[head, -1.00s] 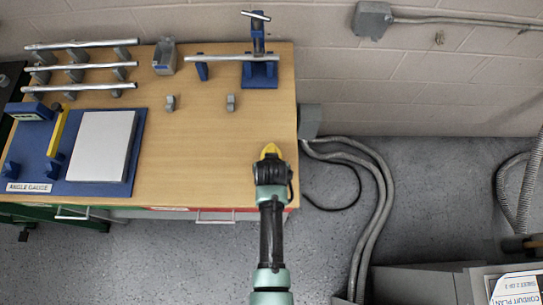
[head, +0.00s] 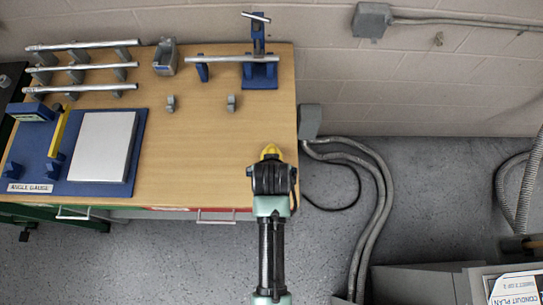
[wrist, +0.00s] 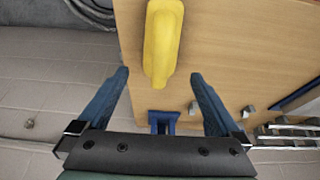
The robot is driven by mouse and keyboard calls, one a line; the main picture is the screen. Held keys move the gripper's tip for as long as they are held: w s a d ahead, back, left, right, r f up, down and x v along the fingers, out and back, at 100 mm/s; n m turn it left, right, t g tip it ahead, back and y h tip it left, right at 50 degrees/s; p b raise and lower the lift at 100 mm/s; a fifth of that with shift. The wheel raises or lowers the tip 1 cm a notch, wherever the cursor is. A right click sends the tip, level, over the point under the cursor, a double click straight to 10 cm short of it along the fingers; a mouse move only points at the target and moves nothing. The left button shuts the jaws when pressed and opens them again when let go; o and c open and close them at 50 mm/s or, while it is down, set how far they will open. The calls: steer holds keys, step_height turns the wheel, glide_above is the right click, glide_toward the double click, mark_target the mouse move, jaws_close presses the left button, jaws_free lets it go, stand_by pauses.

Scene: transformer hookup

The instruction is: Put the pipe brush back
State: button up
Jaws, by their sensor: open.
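My gripper (head: 271,172) is above the front right part of the wooden bench. In the wrist view its two blue fingers are spread apart, open and empty (wrist: 160,74). A yellow, elongated object (wrist: 163,40) shows between and beyond the fingertips, with visible gaps on both sides. Its tip also shows in the head view (head: 270,150), the rest hidden behind my gripper. I cannot tell whether this is the pipe brush. No bristles are visible, and nothing else is clearly a pipe brush. A small grey open holder (head: 165,58) stands at the back of the bench.
A blue stand (head: 260,75) holds a metal pipe at the back. Several pipes (head: 80,67) rest on supports at back left. A blue angle gauge board (head: 125,180) lies front left. Two small grey clips (head: 231,103) stand mid-bench. Cables (head: 375,190) run beside the bench's right edge.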

steer(key=shift+v, duration=2.15)
steer(key=w+r+t, duration=0.4)
steer(key=w+r, duration=0.1)
steer(key=r, duration=0.6)
steer(key=w+r+t, duration=0.3)
steer(key=w+r, duration=0.3)
steer(key=r, duration=0.4)
steer(key=w+r+t, duration=0.4)
steer(key=w+r, duration=0.1)
steer(key=r, duration=0.6)
step_height(320, 180, up, 16)
steer(key=t, duration=0.4)
steer(key=s+r+t, duration=0.4)
steer(key=s+r, duration=0.2)
steer(key=r, duration=0.4)
steer(key=s+r+t, duration=0.4)
steer(key=s+r, duration=0.3)
steer(key=r, duration=0.4)
steer(key=shift+s+d, duration=0.1)
steer(key=shift+s, duration=0.05)
